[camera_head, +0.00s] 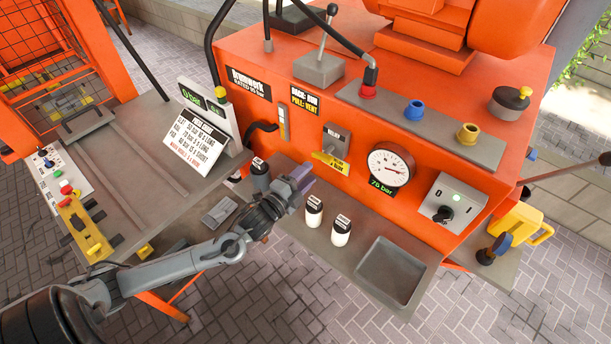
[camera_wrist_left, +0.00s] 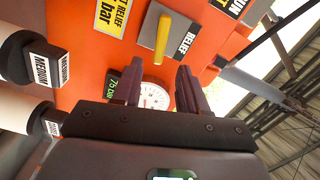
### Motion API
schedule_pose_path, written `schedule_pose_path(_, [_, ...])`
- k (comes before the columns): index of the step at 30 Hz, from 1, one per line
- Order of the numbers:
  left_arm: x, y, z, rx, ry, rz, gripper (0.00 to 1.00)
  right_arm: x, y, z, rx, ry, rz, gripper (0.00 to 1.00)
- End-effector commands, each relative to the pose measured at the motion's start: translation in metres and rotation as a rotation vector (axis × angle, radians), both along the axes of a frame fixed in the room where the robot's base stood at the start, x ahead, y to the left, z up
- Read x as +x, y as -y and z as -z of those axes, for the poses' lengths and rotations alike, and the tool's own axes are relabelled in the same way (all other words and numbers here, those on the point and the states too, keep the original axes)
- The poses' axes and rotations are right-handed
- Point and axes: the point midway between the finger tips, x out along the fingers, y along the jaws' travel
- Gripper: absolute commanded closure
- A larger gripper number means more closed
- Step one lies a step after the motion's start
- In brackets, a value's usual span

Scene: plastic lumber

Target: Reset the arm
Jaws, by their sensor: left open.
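My left arm comes in from the lower left in the head view. My left gripper (camera_head: 300,180) is in front of the orange machine (camera_head: 290,120), left of the relief lever (camera_head: 335,145) and the round pressure gauge (camera_head: 390,166). In the left wrist view, the two dark fingers of my left gripper (camera_wrist_left: 158,85) stand apart with nothing held between them. The gauge (camera_wrist_left: 153,97) shows behind the gap, and the yellow relief lever (camera_wrist_left: 162,37) is beyond the fingers. My right gripper is not in view.
White bottles with black caps (camera_head: 341,231) stand on the shelf beside an empty grey tray (camera_head: 388,275). A sign (camera_head: 196,142) and control panel (camera_head: 65,190) stand at left. Wrist view shows labelled bottles (camera_wrist_left: 38,62) at left.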

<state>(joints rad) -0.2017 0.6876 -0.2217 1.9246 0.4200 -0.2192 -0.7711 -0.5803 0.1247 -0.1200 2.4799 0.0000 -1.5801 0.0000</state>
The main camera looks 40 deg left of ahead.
Motion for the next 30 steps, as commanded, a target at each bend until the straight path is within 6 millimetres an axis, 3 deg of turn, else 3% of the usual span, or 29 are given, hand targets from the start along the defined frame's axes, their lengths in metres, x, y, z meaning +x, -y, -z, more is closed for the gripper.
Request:
schedule_pose_path(8, [-0.001,0.000,0.003,0.000,-0.006,0.000,0.57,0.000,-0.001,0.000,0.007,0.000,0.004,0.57])
schedule_pose_path(14, [-0.024,0.013,0.040,-0.066,-0.065,-0.014,0.57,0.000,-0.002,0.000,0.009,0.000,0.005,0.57])
schedule_pose_path(19, [-0.067,0.062,0.070,-0.262,-0.173,-0.028,0.57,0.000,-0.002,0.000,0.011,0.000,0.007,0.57])
schedule_pose_path(23, [-0.112,0.106,0.093,-0.528,-0.394,-0.093,0.57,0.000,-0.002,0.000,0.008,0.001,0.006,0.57])
schedule_pose_path(27, [-0.160,0.140,0.101,-0.773,-0.633,-0.199,0.57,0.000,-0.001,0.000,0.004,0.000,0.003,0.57])
schedule_pose_path(30, [-0.190,0.154,0.100,-0.891,-0.778,-0.289,0.57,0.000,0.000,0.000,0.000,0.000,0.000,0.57])
